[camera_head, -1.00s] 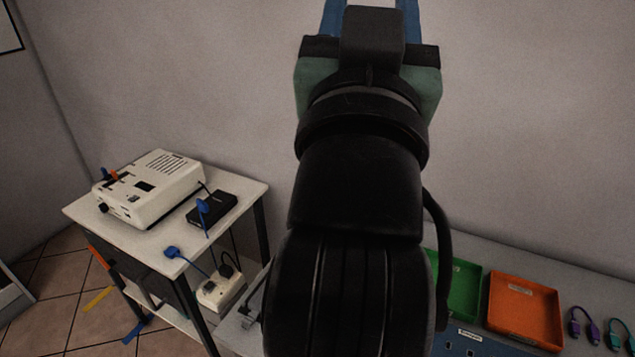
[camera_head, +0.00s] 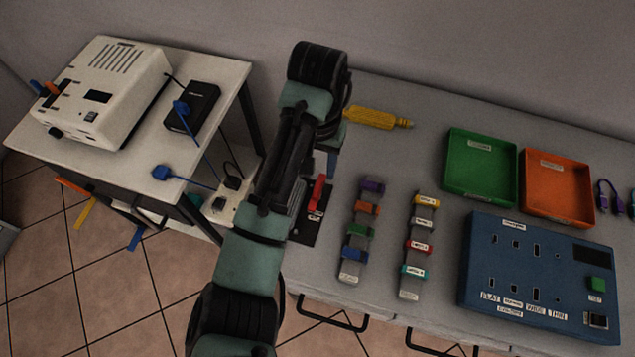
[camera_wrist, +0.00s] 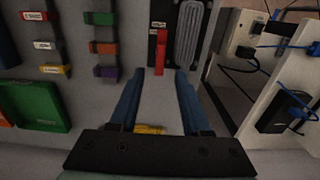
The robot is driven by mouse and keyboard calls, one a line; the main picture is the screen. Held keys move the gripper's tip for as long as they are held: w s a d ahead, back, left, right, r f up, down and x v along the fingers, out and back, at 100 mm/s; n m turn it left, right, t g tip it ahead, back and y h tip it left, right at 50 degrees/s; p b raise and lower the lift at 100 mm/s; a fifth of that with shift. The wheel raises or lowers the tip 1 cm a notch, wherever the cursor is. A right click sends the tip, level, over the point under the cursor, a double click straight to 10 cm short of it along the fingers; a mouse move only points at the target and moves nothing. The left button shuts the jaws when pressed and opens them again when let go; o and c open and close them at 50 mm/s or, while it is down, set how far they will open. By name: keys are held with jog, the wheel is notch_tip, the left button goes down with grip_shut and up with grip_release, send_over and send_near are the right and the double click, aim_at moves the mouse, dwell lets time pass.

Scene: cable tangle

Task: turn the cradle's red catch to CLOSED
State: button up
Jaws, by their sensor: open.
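The red catch (camera_head: 318,191) stands on the cradle's black plate (camera_head: 304,231), just right of my forearm in the head view. In the wrist view the red catch (camera_wrist: 162,52) lies just beyond my fingertips, near the middle line, beside a grey ribbed part (camera_wrist: 188,35). My gripper (camera_wrist: 160,73) is open and empty, with its two blue fingers apart and pointing toward the catch. No contact with the catch shows. In the head view my arm hides part of the cradle and most of my gripper. The plate's lettering is too small to read.
A yellow tool (camera_head: 376,118) lies behind the cradle. Two strips of coloured clips (camera_head: 361,230) (camera_head: 413,248) lie to its right. Green (camera_head: 482,198) and orange trays (camera_head: 557,218) and a blue panel (camera_head: 540,250) are farther right. A power strip (camera_head: 226,206) is left of the bench.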

aim_at(317, 189)
notch_tip(317, 189, down, 8)
jog(key=shift+w+f, duration=0.1)
jog(key=shift+f, duration=0.1)
grip_shut()
dwell(0.4)
